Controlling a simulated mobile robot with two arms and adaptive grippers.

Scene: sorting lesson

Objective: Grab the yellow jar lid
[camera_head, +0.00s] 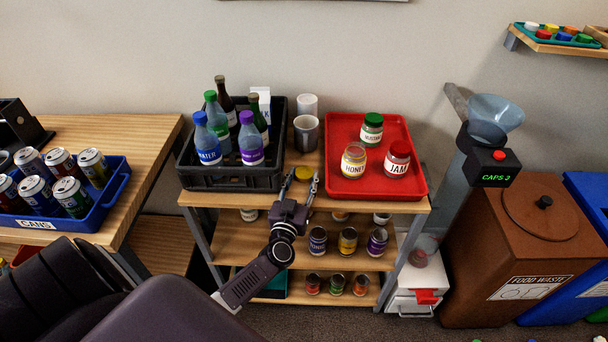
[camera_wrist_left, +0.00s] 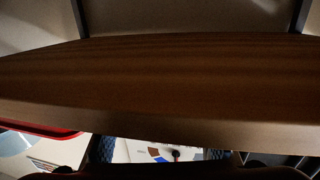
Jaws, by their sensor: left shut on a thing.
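The yellow jar lid (camera_head: 304,172) is between the fingertips of my left gripper (camera_head: 301,178) in the head view, at the front of the shelf top between the black crate and the red tray. The gripper is shut on it. Whether the lid touches the wood cannot be told. In the left wrist view, only the finger pads (camera_wrist_left: 105,150) show at the bottom edge, and I cannot make out the lid there. The honey jar (camera_head: 353,161) stands on the red tray (camera_head: 420,185). My right gripper is not in view.
The black crate (camera_head: 205,180) of bottles stands left of the gripper. A jam jar (camera_head: 397,160) and a green-lidded jar (camera_head: 372,130) share the tray. A grey cup (camera_head: 306,133) and a white cup (camera_head: 307,105) stand behind.

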